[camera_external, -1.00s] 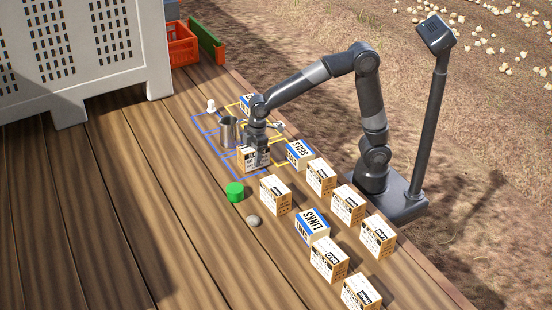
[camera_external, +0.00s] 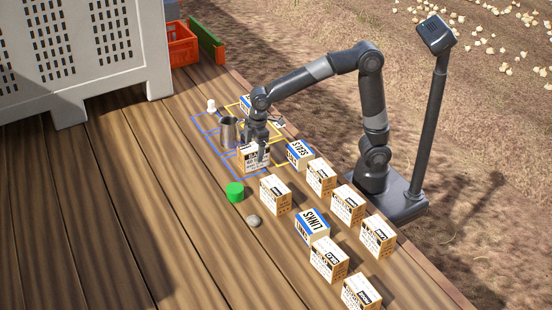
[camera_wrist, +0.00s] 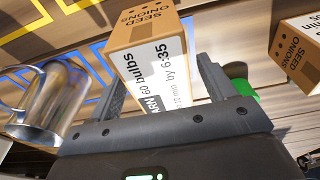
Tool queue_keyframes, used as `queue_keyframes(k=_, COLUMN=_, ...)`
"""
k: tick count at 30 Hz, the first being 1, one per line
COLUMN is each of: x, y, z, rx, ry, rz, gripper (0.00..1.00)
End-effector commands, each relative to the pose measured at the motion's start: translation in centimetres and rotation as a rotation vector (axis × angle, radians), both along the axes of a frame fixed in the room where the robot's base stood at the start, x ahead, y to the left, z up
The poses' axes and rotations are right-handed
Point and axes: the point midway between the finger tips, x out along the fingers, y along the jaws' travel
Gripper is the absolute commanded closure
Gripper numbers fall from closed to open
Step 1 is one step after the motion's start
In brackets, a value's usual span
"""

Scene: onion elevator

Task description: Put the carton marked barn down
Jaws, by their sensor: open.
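The carton marked barn (camera_external: 248,162) is a brown box with a white label, standing on the planks inside the taped outlines. In the wrist view the carton (camera_wrist: 152,50) shows "SEED ONIONS", "60 bulbs", "by 6:35" and a partly hidden dark name ending in "ARN". My gripper (camera_external: 257,148) is just above it, pointing down. In the wrist view my gripper (camera_wrist: 160,88) has its fingers apart, one on each side of the carton, with a gap visible at the right finger. Contact at the left finger is hard to tell.
A metal jug (camera_external: 229,132) stands close left of the carton; a white piece (camera_external: 211,105) is behind it. A "SEALS" carton (camera_external: 299,154) is to the right. A green cylinder (camera_external: 235,192), a stone (camera_external: 253,221) and several cartons stand nearer. The left planks are clear.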

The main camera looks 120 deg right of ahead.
Motion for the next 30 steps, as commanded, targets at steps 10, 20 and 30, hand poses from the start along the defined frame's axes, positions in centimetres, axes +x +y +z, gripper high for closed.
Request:
queue_keyframes(k=10, x=-1.0, y=0.0, z=7.1, rx=-0.001, ry=-0.002, rz=0.001, gripper=0.24)
queue_keyframes(k=20, x=-2.7, y=1.7, z=9.4, rx=-0.011, ry=-0.021, rz=0.002, gripper=0.24)
queue_keyframes(k=30, x=-11.7, y=9.4, z=9.2, rx=-0.046, ry=-0.159, rz=0.000, gripper=0.24)
